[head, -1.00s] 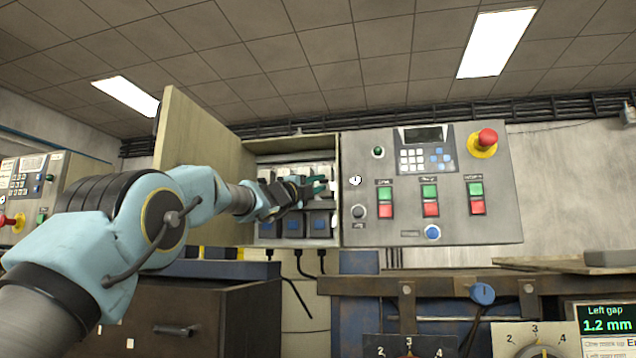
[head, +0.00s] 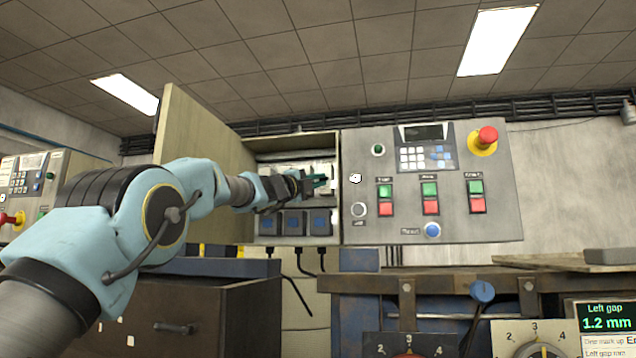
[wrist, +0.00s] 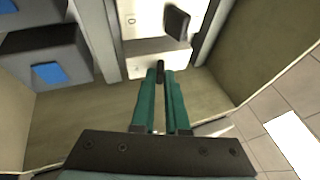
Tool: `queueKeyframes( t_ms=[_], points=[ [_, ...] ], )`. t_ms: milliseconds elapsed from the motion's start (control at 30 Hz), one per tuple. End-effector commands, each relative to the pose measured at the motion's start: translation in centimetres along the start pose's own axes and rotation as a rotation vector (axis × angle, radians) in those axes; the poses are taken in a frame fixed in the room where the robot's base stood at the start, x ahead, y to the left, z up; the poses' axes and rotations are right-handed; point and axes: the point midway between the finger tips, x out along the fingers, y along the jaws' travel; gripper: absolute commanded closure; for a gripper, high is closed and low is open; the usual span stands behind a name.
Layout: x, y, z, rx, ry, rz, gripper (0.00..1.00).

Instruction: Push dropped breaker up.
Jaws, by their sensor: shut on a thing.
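My gripper (head: 318,182) reaches into the open breaker cabinet, near its right wall, in the head view. In the wrist view its two green fingers (wrist: 161,74) are closed together, with a small dark breaker lever (wrist: 160,70) between their tips. A second dark lever (wrist: 176,22) sticks out of a white breaker beyond the fingertips and clear of them. In the head view my arm hides most of the breaker row, so I cannot tell the position of each lever there.
Below the breakers are several dark blocks with blue faces (head: 319,222). The cabinet door (head: 205,135) stands open on the left. The control panel (head: 375,225) with buttons and a red emergency stop (head: 487,136) adjoins the right side. Cables hang underneath.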

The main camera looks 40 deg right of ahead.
Motion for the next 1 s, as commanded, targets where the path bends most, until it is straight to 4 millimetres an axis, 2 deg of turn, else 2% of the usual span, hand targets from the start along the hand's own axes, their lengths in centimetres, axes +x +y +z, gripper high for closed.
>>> queueKeyframes(
  t_ms=[1000],
  points=[
    [0.2, -1.6, 0.2, -0.112, -0.01, 0.272, 1.0]
  ],
)
